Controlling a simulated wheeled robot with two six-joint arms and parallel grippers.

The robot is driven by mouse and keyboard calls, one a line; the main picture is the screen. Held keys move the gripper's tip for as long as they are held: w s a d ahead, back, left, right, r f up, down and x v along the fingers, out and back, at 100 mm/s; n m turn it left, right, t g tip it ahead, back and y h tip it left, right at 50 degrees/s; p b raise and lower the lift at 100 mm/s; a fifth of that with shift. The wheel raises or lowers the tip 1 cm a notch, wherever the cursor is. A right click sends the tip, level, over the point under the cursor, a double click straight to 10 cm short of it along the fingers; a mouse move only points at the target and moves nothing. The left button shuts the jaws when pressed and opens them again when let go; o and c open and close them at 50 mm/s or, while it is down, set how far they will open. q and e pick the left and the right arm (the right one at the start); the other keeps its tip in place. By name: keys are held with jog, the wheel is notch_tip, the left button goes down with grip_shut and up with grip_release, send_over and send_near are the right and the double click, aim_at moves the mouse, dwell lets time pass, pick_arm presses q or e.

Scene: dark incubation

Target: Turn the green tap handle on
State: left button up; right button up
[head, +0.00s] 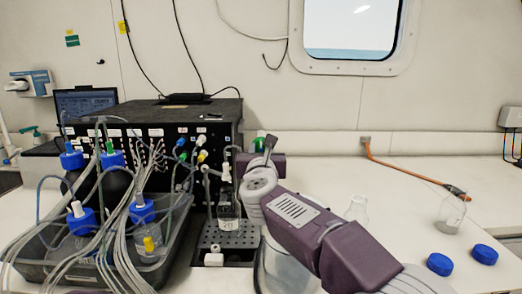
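A small green piece (259,144), which looks like the green tap handle, shows just behind my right gripper. The tap body below it is hidden by the gripper and wrist. My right gripper (267,150) reaches in from the lower right, just right of the black box. Its fingertips overlap the green piece in the picture; I cannot tell whether they touch it. I also cannot tell if its fingers are open or shut. Another green-topped fitting (36,132) stands at the far left. My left gripper is not in view.
A black box (140,115) with many tubes stands behind a grey tray (40,268) of blue-capped bottles. A bottle (229,218) stands on a perforated stand (240,238). Glass flasks (357,209) (450,215) and blue caps (439,264) (485,254) are right; the bench there is mostly clear.

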grip_shut()
jog(key=shift+n, duration=0.3)
jog(key=n+p, duration=0.2)
jog(key=n, duration=0.2)
jog(key=shift+a+r+n, duration=0.1)
jog(key=shift+a+n, duration=0.05)
jog(key=shift+n, duration=0.15)
jog(key=n+p, duration=0.1)
jog(key=n, duration=0.3)
jog(key=shift+p, duration=0.3)
jog(key=shift+a+f+n+p, duration=0.15)
jog(key=shift+n+p, duration=0.25)
jog(key=shift+n, duration=0.7)
jog(key=shift+d+f+n+p, duration=0.1)
jog(key=shift+n+p, duration=0.3)
jog(key=shift+n, duration=0.7)
jog(key=shift+f, duration=0.1)
